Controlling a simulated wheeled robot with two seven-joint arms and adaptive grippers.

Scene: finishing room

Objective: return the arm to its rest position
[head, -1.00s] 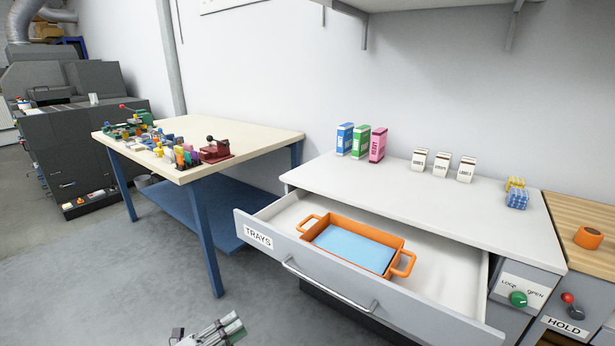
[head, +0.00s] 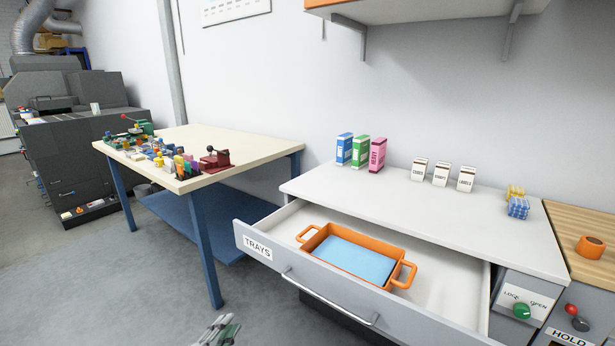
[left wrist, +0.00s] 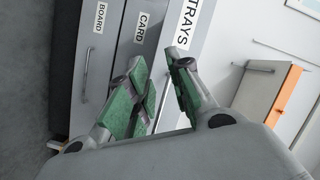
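My left gripper (head: 224,328) shows only in part at the bottom edge of the head view, over the grey floor in front of the open drawer. In the left wrist view its green-padded fingers (left wrist: 156,64) stand apart with nothing between them, so it is open and empty. The rest of the left arm is out of the head view. My right gripper is in neither view.
The drawer labelled TRAYS (head: 242,236) is pulled out, holding an orange tray (head: 318,237) with a blue bottom. A table (head: 250,138) with blue legs stands to the left. Open floor (head: 110,290) lies at lower left. A wall shelf (head: 420,8) hangs above the counter.

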